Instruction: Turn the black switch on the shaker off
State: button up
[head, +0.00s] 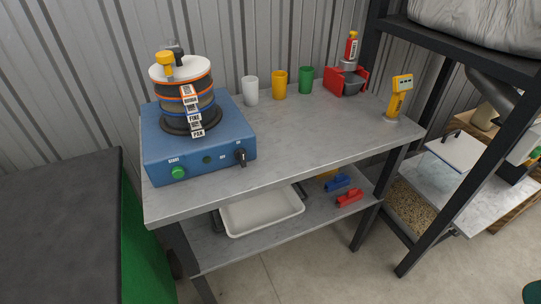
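The shaker (221,159) is a blue box at the left end of the grey workbench. A stack of round sieves (187,98) with a white lid stands on it, with a strip of labels down its front. The black switch (241,157) is a small knob on the right part of the shaker's front face. Its exact setting is too small to read. A green button (179,173) sits at the left of the same face, with a small dark round part between them. My gripper is not in view.
White (250,91), yellow (279,85) and green (305,80) cups, a red bin (346,81) and a yellow handheld device (399,98) stand along the bench. A white tray (262,212) lies on the lower shelf. A dark rack stands right. The bench's front middle is clear.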

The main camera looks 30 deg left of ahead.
aim_at(239, 154)
jog(key=k, duration=0.65)
jog(key=u, duration=0.7)
jog(key=i, duration=0.5)
